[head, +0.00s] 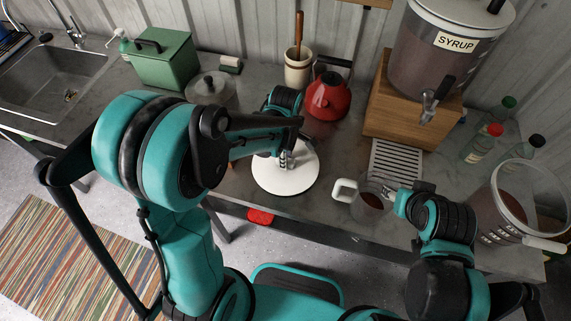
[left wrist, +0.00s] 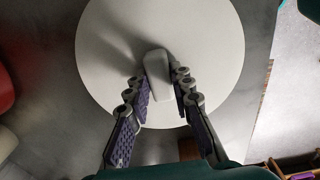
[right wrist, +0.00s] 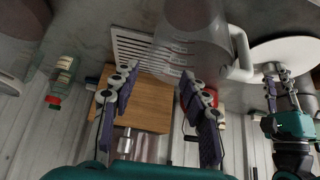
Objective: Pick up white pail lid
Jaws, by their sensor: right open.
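The white pail lid (head: 284,178) is a round white disc lying on the grey counter. In the left wrist view the lid (left wrist: 215,50) fills the middle, with its raised white handle (left wrist: 157,75) standing up at the centre. My left gripper (head: 287,158) is above the lid. In the left wrist view its fingers (left wrist: 161,88) are open, one on each side of the handle, with a gap on at least the right side. My right gripper (right wrist: 157,83) is open at the clear measuring jug (head: 372,200), which also shows in the right wrist view (right wrist: 185,45).
A red kettle (head: 327,97) and a utensil crock (head: 298,68) stand behind the lid. A wooden stand (head: 405,105) carries the syrup dispenser (head: 447,50), with a slotted drip tray (head: 396,163) in front. A clear pail (head: 512,200) and bottles stand at the right.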

